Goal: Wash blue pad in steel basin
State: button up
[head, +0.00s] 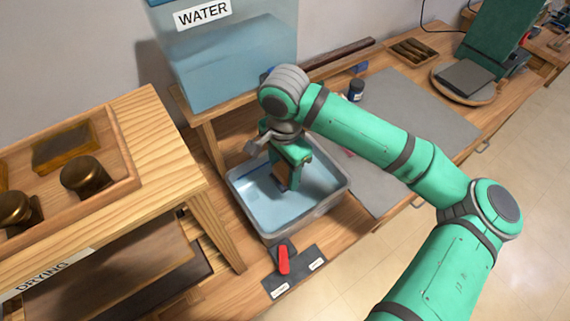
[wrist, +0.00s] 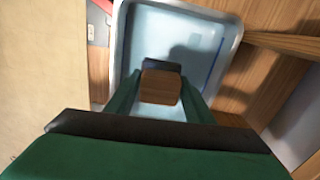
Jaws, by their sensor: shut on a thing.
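The steel basin (head: 341,196) holds pale blue water and stands on the bench below the water tank; its rim also shows in the wrist view (wrist: 117,45). My gripper (head: 283,180) points down into the basin. In the wrist view my gripper (wrist: 160,88) is shut on a block with a brown wooden face (wrist: 160,86) and a dark edge. This appears to be the blue pad, but little blue shows on it. The pad is over or in the water; I cannot tell whether it touches the bottom.
A tank labelled WATER (head: 240,55) stands behind the basin. A wooden drying rack (head: 160,135) with brass pieces is at left. A red switch (head: 283,260) is in front. A grey mat (head: 425,110) and dark bottle (head: 356,89) lie right.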

jog(key=shift+f, duration=6.05)
jog(key=shift+d, duration=0.1)
jog(key=shift+w+d, duration=0.55)
jog(key=shift+d, duration=0.25)
jog(key=shift+w+d, duration=0.55)
jog(key=shift+d, duration=0.2)
jog(key=shift+a, duration=0.1)
jog(key=shift+s+a, duration=0.6)
jog(key=shift+a, duration=0.2)
jog(key=shift+s+a, duration=0.55)
jog(key=shift+a, duration=0.2)
